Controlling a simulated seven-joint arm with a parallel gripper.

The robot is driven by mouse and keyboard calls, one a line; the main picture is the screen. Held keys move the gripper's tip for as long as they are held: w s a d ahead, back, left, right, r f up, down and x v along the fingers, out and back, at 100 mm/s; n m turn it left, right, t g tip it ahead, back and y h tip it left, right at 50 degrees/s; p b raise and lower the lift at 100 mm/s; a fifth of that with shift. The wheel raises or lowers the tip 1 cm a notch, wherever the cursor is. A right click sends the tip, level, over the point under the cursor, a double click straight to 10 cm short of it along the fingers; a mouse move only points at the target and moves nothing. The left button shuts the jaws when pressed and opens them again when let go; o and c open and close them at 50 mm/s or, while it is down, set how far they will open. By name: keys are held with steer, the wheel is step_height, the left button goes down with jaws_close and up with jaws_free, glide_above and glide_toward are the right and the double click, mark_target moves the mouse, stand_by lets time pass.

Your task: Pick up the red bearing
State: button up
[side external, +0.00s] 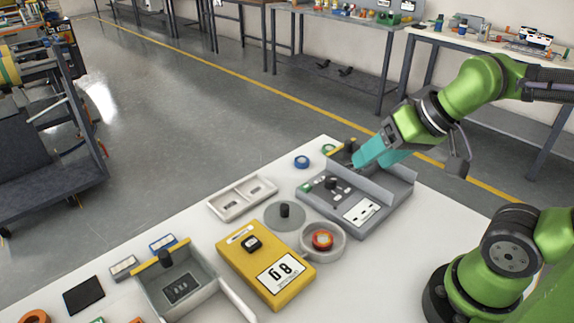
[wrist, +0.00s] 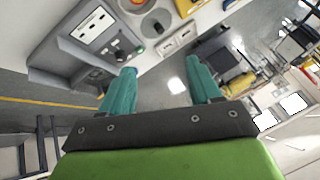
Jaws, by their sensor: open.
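A red-orange ring, which looks like the red bearing (side external: 322,240), sits in a round pale dish (side external: 341,250) at the centre right of the side external view. A reddish bit of it shows at the top edge of the wrist view (wrist: 137,2). My gripper (side external: 357,163) has teal fingers and is above the back of the grey tray, up and right of the dish. In the wrist view my gripper (wrist: 163,68) is open, with nothing between its fingers. Another orange ring (side external: 35,316) lies at the table's lower left, partly cut off.
The grey walled tray (side external: 385,203) holds a small dark knob and a white label plate. A yellow scale (side external: 240,268) and a grey disc with a black knob (side external: 285,218) stand beside the dish. A blue ring (side external: 301,162) and a two-part white tray (side external: 242,197) are near the back edge.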

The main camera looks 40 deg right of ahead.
mark_target(322, 237)
steer(key=w+a+f+n+g+h, duration=0.2)
steer(key=w+a+f+g, duration=0.2)
steer(key=w+f+g, duration=0.35)
steer(key=shift+t, duration=0.35)
step_height(322, 237, down, 16)
steer(key=shift+w+d+r, duration=0.15)
steer(key=shift+r, duration=0.1)
steer(key=c, duration=0.8)
